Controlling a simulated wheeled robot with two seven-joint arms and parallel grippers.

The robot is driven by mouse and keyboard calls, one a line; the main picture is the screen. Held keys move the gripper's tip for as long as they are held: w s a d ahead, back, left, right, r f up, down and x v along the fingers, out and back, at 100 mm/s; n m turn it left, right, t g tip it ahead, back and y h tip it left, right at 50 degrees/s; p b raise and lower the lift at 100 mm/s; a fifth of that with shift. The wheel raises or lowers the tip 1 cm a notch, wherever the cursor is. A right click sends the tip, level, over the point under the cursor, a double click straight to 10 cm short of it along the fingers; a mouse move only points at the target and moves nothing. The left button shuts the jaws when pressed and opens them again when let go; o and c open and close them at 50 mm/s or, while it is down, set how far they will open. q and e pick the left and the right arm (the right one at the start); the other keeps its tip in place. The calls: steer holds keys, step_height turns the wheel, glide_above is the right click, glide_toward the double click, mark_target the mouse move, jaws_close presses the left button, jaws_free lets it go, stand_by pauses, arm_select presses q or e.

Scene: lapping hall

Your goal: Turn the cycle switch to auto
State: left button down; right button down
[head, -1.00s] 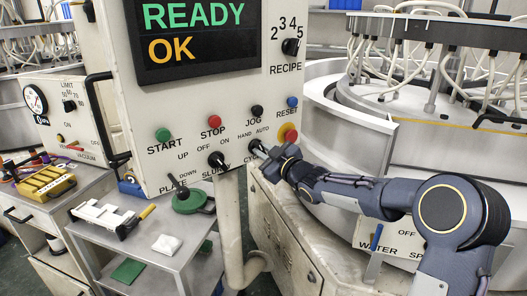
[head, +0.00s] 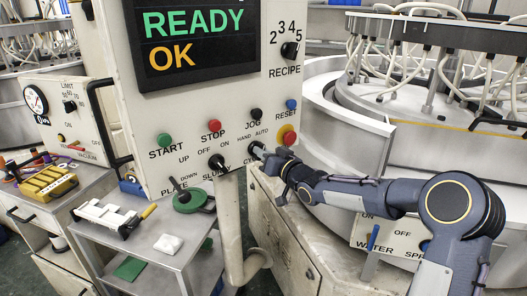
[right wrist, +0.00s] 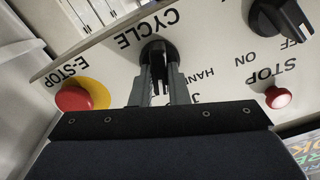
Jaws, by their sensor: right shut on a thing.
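The cycle switch (right wrist: 158,50) is a black rotary knob on the cream panel. Its grip bar points toward the bottom of the right wrist view, between the fingers. The CYCLE label shows above it, and HAND at its right; the AUTO label is hidden there but shows in the head view. My right gripper (right wrist: 160,84) is shut on the knob, one finger on each side. In the head view my right gripper (head: 258,151) reaches the panel from the right and mostly hides the knob. My left gripper is in neither current view.
The red emergency stop (right wrist: 75,97) on its yellow ring sits close beside the gripper. The red stop button (right wrist: 278,97) and slurry switch (head: 218,162) are also near. A grey cart (head: 150,245) stands below the panel.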

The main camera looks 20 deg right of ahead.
steer(key=shift+m, duration=0.9)
steer(key=c, duration=1.4)
jaws_free()
steer(key=b+v, duration=0.1)
steer(key=v, duration=0.7)
